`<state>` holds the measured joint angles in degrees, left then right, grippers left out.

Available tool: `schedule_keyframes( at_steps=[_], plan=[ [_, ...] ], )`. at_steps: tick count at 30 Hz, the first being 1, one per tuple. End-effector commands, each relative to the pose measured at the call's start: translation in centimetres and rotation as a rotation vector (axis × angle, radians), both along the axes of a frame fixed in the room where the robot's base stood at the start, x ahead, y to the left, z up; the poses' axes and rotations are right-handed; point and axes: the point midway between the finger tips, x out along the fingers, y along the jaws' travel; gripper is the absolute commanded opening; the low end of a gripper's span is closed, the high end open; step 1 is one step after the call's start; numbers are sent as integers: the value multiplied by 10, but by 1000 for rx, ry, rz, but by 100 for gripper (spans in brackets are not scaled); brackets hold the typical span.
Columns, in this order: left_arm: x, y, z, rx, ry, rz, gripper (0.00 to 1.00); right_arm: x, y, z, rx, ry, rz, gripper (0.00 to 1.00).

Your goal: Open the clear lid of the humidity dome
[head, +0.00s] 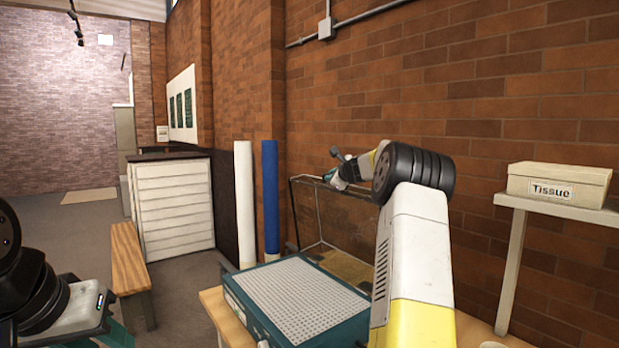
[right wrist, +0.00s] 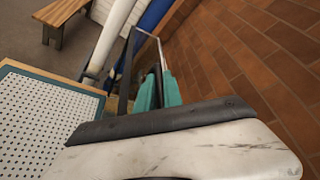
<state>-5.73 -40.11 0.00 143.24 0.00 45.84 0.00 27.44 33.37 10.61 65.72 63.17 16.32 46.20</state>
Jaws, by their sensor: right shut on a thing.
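The humidity dome's teal base (head: 300,310) with its white perforated top sits on a wooden table. The clear lid (head: 318,215), a see-through panel with a thin dark frame, stands steeply raised at the base's far side. My right gripper (head: 333,177) is at the lid's top edge and shut on it. In the right wrist view, the teal fingers (right wrist: 158,92) meet at the lid's frame (right wrist: 125,75); the contact is partly hidden by the gripper body. My left gripper (head: 115,333) is at the lower left corner, mostly cut off, its fingers unclear.
A brick wall (head: 480,110) rises close behind the lid. A white shelf (head: 560,208) with a tissue box (head: 555,186) is at the right. A white roll (head: 244,200) and a blue roll (head: 270,200) stand behind the base. A wooden bench (head: 128,258) is at the left.

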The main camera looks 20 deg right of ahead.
Motion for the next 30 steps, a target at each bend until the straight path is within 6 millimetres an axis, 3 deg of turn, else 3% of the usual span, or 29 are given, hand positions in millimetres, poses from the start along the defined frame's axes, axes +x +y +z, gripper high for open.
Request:
schedule_keyframes(
  at_steps=[6, 7, 10, 22, 30],
  plan=[
    [0, 0, 0, 0, 0, 0, 36, 1, 2, -3, 3, 4, 4, 0],
    [0, 0, 0, 0, 0, 0, 36, 1, 2, -3, 3, 4, 4, 15],
    [0, 0, 0, 0, 0, 0, 36, 1, 2, -3, 3, 4, 4, 32],
    [0, 0, 0, 0, 0, 0, 36, -5, 0, 1, 3, 1, 0, 32],
    [0, 0, 0, 0, 0, 0, 36, -48, -1, 11, 4, 2, -1, 32]
  ],
)
